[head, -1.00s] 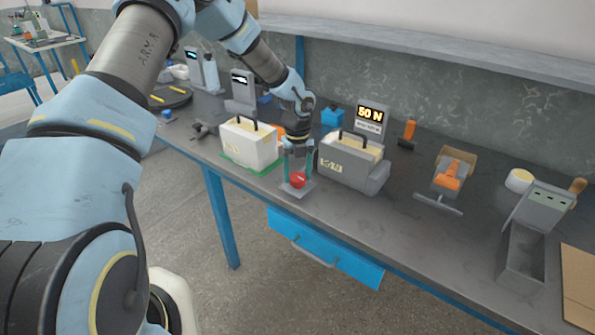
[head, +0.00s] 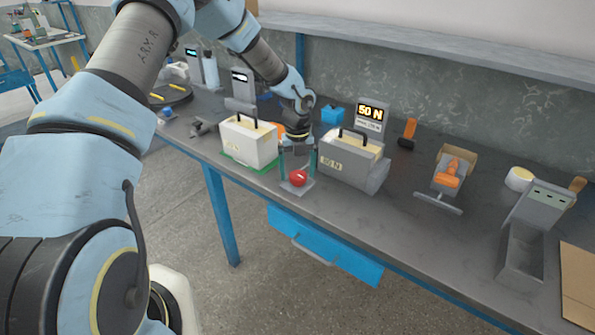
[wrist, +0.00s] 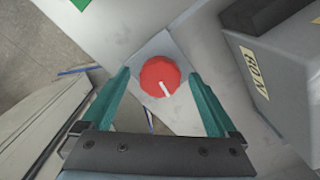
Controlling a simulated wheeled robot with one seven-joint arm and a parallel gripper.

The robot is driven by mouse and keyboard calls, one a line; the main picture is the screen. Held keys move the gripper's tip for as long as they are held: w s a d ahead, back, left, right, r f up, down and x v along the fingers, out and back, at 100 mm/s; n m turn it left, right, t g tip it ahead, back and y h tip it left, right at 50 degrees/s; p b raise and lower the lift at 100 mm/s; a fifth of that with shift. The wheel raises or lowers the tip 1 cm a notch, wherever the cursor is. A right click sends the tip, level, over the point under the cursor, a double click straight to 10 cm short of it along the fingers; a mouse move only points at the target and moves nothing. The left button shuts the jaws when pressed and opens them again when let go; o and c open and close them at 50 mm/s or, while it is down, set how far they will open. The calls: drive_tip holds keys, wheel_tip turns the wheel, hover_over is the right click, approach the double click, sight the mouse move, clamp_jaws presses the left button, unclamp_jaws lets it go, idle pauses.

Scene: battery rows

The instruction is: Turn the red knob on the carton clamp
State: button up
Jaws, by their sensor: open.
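The red knob (head: 298,177) is round with a white pointer mark and sits on a small grey plate (head: 303,190) near the table's front edge. In the wrist view the red knob (wrist: 158,72) lies between and beyond the teal fingers, its white mark pointing down and slightly right. My gripper (head: 298,165) is open and points down over the knob, with one finger on each side; it also shows in the wrist view (wrist: 159,76). I see a gap between each finger and the knob, and cannot tell the fingertips' exact height. Which part is the carton clamp is unclear.
A white handled box (head: 249,148) on a green mat stands just left of my gripper.

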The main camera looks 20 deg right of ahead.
sight(298, 174)
wheel_tip(298, 174, up, 11)
drive_tip(key=b, duration=0.2)
drive_tip(key=shift+b, duration=0.35)
drive_tip(key=shift+f, duration=0.1)
idle(0.7)
drive_tip(key=s+a+r+m, duration=0.2)
drive_tip(key=s+a+m, duration=0.1)
drive_tip(key=a+m, duration=0.8)
drive_tip(key=s+a+r+m+t, duration=0.1)
drive_tip(key=s+a+m, duration=0.3)
drive_tip(key=a+m, duration=0.7)
drive_tip(key=s+a+r+m, duration=0.3)
drive_tip(key=s+a+m, duration=0.1)
drive_tip(key=a+m, duration=0.8)
drive_tip(key=shift+a+t, duration=0.3)
drive_tip(key=shift+a, duration=0.65)
drive_tip(key=shift+w, duration=0.1)
